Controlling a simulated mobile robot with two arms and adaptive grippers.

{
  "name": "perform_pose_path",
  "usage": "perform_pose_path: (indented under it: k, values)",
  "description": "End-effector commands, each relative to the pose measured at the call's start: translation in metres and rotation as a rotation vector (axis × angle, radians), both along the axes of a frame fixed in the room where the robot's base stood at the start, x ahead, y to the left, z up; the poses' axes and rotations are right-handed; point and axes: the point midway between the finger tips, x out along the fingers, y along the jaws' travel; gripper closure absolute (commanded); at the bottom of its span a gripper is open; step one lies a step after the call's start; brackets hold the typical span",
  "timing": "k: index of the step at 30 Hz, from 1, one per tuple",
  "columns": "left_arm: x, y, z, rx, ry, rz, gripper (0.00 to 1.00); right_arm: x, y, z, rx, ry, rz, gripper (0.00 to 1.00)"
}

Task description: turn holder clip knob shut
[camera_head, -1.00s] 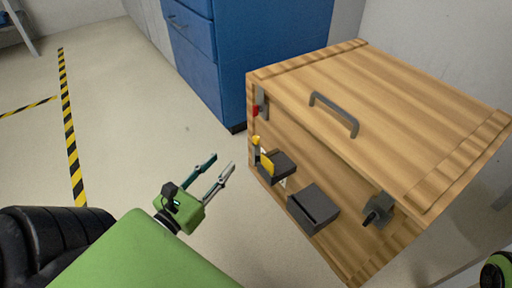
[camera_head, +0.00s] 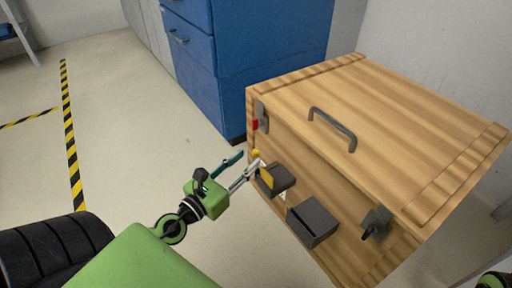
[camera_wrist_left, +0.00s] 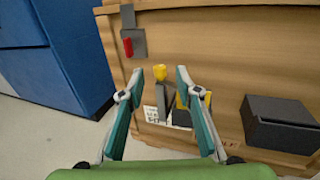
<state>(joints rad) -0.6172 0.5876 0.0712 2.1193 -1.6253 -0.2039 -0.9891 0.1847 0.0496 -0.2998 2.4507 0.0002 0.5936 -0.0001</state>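A small yellow knob (camera_head: 256,153) stands on the front of the wooden box, beside a dark grey holder (camera_head: 282,178) with a yellow piece (camera_head: 266,178) at its left side. In the left wrist view the yellow knob (camera_wrist_left: 160,73) tops an upright grey stem. My left gripper (camera_head: 249,159) is open at the box front, its fingertips close to the knob. In the left wrist view the two fingers (camera_wrist_left: 160,76) stand left and right of the knob, with gaps on both sides. The right finger partly hides the holder and yellow piece. My right gripper is not in view.
The wooden box (camera_head: 410,115) has a lid handle (camera_head: 333,128), a latch with a red part (camera_head: 255,124), a second dark box (camera_head: 313,222) and a dark clamp (camera_head: 376,223). A blue cabinet (camera_head: 265,60) stands behind.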

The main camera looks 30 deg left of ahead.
Motion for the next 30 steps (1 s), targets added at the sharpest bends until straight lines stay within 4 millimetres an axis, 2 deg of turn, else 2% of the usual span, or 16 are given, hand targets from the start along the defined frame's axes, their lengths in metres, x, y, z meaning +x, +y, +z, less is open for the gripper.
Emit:
perform_pose_path:
  k: [6, 12, 24, 25, 28, 30]
  values:
    - [0.031, -0.002, 0.004, -0.002, -0.003, 0.001, 0.69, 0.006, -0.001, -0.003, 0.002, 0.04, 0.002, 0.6]
    - [0.049, -0.003, 0.001, -0.002, -0.001, 0.002, 0.69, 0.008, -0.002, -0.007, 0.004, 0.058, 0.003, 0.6]
    - [0.054, -0.004, -0.001, 0.0, 0.0, 0.001, 0.69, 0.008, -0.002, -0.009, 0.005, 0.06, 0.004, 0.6]
    - [0.054, -0.004, -0.001, 0.0, 0.0, 0.001, 0.71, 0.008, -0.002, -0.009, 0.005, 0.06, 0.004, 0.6]
    - [0.054, -0.003, 0.0, -0.001, 0.0, 0.001, 0.97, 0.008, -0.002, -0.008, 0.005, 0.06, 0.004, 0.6]
    - [0.054, -0.003, 0.0, -0.001, 0.0, 0.001, 1.0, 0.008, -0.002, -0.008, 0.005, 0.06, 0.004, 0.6]
